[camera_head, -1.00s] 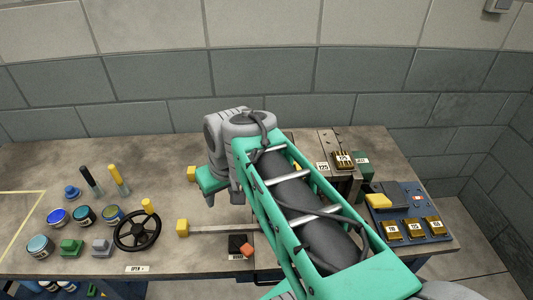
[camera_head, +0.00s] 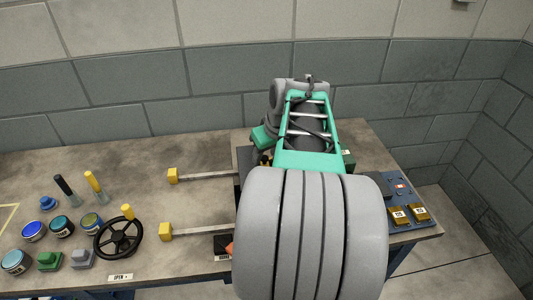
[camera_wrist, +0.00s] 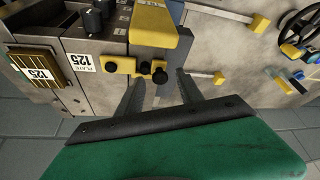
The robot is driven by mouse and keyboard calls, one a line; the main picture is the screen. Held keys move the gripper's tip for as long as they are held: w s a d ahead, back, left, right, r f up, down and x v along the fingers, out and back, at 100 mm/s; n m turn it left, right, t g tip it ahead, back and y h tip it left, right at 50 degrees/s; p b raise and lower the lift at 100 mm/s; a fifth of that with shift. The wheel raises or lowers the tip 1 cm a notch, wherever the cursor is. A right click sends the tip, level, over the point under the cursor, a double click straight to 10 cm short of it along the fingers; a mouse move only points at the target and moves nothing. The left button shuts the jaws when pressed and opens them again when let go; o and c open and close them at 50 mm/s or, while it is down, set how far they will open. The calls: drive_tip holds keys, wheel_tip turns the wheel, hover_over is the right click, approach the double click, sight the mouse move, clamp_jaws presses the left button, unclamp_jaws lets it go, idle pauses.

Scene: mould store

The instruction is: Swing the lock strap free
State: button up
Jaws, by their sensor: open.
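The steel mould (camera_wrist: 88,50) fills the upper left of the wrist view. A small yellow piece with black knobs (camera_wrist: 119,66) lies on its face, seemingly the lock strap; a second yellow part with a black knob (camera_wrist: 158,71) is beside it. I cannot tell whether they are one piece. A larger yellow block (camera_wrist: 155,25) stands above them. My gripper (camera_wrist: 160,92) is open, its two grey fingers either side of the knob's line, with nothing visibly held. In the head view my gripper (camera_head: 262,158) is partly seen at the mould, and my arm hides the strap.
Two rods with yellow end blocks (camera_head: 173,175) (camera_head: 166,231) reach left from the mould. A blue tray with brass plates (camera_head: 399,216) is at right. The bench's back left is clear.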

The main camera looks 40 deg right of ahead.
clamp_jaws()
idle(0.4)
idle(1.0)
